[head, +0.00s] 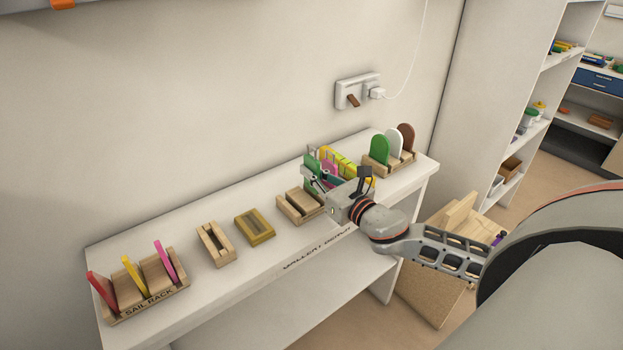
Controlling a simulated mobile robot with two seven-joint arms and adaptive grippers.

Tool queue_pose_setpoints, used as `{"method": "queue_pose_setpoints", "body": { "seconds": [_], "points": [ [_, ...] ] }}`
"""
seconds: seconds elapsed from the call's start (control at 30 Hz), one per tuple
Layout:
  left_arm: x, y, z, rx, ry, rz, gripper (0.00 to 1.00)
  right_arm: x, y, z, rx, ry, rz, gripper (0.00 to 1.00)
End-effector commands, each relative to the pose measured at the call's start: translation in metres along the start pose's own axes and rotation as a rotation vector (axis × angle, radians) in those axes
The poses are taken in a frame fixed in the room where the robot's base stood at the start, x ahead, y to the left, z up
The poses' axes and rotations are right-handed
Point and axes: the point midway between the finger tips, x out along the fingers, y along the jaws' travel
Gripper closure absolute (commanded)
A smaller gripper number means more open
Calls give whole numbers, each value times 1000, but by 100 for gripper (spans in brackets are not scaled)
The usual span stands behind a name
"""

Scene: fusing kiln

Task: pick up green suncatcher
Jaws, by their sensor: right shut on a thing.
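My right gripper (340,181) is over the right part of the white shelf, at a cluster of upright coloured pieces. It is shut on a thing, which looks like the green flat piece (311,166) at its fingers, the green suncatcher. The fingers and gripper body hide much of it, so I cannot tell whether it is clear of its holder. Pink (328,165) and yellow (342,163) pieces stand just behind the gripper. Another green piece, round-topped (379,149), stands in a wooden rack to the right. My left gripper is not in view.
The rack at right also holds a white piece (394,143) and a brown piece (406,136). Left along the white shelf (215,285) are wooden holders (215,244), a yellowish block (255,226) and the sail rack (150,302). A wall socket (356,91) is behind.

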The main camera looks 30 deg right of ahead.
Motion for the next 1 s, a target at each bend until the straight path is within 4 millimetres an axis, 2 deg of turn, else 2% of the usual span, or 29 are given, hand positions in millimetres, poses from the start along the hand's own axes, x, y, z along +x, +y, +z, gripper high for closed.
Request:
{"method": "queue_pose_setpoints", "body": {
  "seconds": [0.03, 0.17, 0.3, 0.5, 0.73, 1.0],
  "points": [
    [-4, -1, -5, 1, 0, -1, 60, 0, 0, 18, -5, -6, 2, 100],
    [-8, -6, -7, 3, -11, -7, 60, 0, 0, 52, -5, -5, 3, 100],
    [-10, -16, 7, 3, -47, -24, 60, 0, 0, 90, -5, -5, 2, 100],
    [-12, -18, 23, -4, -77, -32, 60, 0, 0, 132, -4, -6, 1, 100],
    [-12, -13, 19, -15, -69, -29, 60, 0, 0, 158, -1, -4, 1, 100],
    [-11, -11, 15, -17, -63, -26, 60, 0, 0, 163, 0, -1, 0, 100]
  ]
}}
